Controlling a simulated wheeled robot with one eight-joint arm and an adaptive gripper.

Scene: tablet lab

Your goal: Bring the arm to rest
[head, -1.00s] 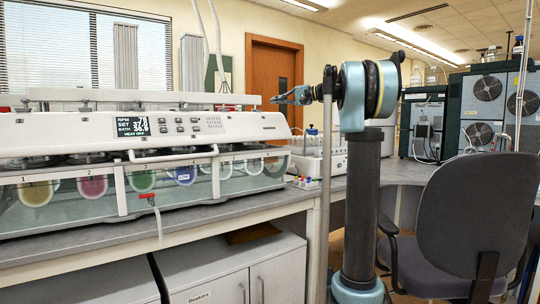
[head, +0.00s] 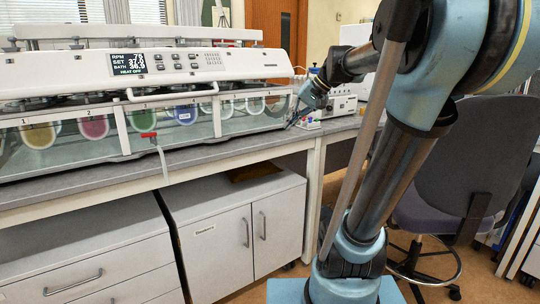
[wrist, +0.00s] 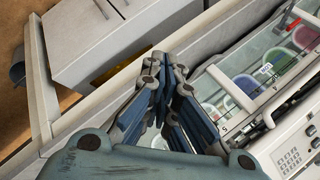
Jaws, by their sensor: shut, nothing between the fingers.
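My arm, blue and dark grey, stands in the right half of the head view, leaning, with its upper links close to the camera. My gripper (head: 292,123) points down and left by the right end of the water bath (head: 200,72). In the wrist view my gripper (wrist: 168,62) shows its blue-grey fingers together and empty. The front edge of the bench lies beyond them there. I cannot tell from the pictures whether the fingertips touch the bath or the bench.
The bench (head: 90,178) runs across the view, with white cabinets (head: 228,240) below it. A dark office chair (head: 482,165) stands behind my arm at right. Floor shows at lower right.

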